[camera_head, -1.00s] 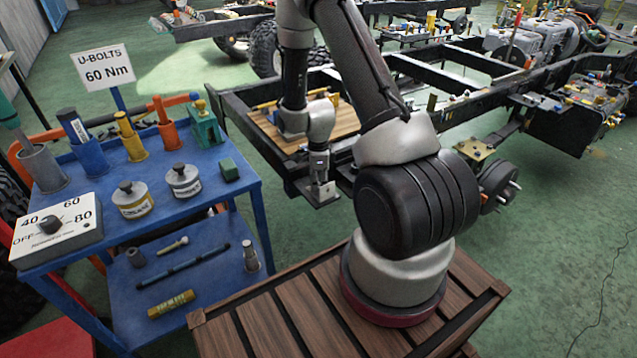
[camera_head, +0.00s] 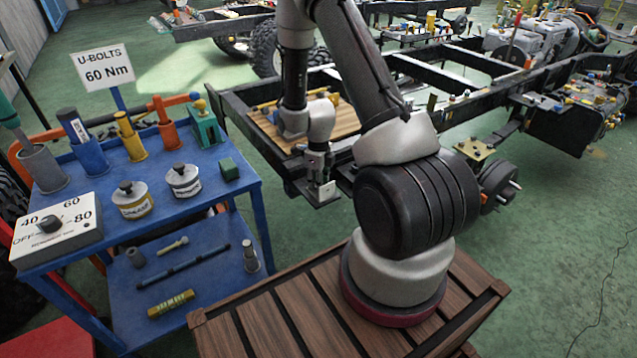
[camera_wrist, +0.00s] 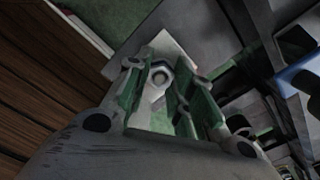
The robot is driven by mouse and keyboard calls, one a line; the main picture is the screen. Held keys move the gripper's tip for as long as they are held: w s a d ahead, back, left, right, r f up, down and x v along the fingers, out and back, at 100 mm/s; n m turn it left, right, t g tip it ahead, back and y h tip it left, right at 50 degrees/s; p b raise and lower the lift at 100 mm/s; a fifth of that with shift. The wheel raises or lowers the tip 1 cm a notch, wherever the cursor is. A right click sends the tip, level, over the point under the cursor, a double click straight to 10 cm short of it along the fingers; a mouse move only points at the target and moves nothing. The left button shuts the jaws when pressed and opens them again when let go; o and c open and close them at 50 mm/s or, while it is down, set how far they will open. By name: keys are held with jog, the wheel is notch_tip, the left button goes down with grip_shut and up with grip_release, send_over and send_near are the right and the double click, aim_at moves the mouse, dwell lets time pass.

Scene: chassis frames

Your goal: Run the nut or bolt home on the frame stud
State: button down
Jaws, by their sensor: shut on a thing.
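In the wrist view a steel nut (camera_wrist: 160,74) sits between the tips of my gripper (camera_wrist: 162,86), which is shut on it. A bright metal plate (camera_wrist: 182,52) lies just beyond the nut, with a dark chassis frame around it. In the head view my gripper (camera_head: 322,180) points down at a small light plate (camera_head: 325,194) on the front end of the black chassis frame (camera_head: 239,114). The nut is too small to make out there. The stud is hidden, and how far the nut sits on it cannot be told.
A blue cart (camera_head: 258,210) at left carries sockets, tins, a torque dial box (camera_head: 57,234) and a sign (camera_head: 104,67) reading U-BOLTS 60 Nm. A wooden board (camera_head: 345,124) lies on the frame behind my gripper.

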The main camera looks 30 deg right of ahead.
jog(key=m, duration=0.6)
jog(key=c, duration=1.1)
grip_release()
jog(key=shift+c, duration=1.4)
